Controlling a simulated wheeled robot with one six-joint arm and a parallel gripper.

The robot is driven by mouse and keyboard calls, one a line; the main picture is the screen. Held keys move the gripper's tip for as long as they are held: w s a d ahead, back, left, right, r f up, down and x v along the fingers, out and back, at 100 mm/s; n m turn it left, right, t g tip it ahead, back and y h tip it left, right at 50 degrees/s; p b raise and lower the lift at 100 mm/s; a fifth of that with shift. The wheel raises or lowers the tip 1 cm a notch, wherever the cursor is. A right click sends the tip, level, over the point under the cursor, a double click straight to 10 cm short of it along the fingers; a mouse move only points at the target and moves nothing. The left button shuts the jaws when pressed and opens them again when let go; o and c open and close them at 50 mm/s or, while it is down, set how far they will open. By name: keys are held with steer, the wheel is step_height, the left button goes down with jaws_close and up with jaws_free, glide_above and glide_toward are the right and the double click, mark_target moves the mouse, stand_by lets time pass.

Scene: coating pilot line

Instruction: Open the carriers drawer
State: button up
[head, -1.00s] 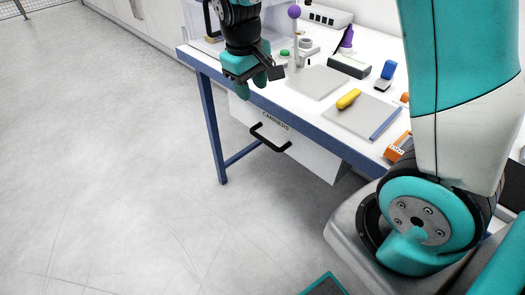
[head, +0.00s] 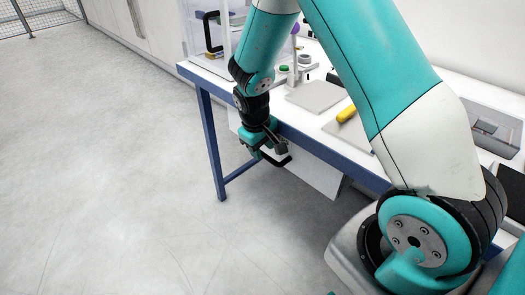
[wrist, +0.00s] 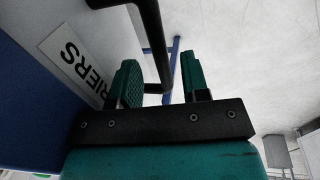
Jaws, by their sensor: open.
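The carriers drawer (head: 318,177) is a white front under the blue table edge and appears shut. Its label (wrist: 75,58) shows in part as "RIERS" in the wrist view. The black bar handle (wrist: 150,42) passes between the two green fingers of my gripper (wrist: 160,82). The fingers are open, one on each side of the bar, with a gap visible on the right; contact on the left cannot be told. In the head view my gripper (head: 268,148) is at the drawer handle (head: 276,160) and hides much of it and the label.
The white table (head: 345,137) with its blue frame stands above the drawer. A grey plate (head: 315,96) and a yellow object (head: 346,114) lie on top. The grey floor (head: 110,190) in front of the drawer is clear.

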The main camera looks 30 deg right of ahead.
steer(key=shift+d+f, duration=0.1)
steer(key=shift+f, duration=0.55)
jaws_close()
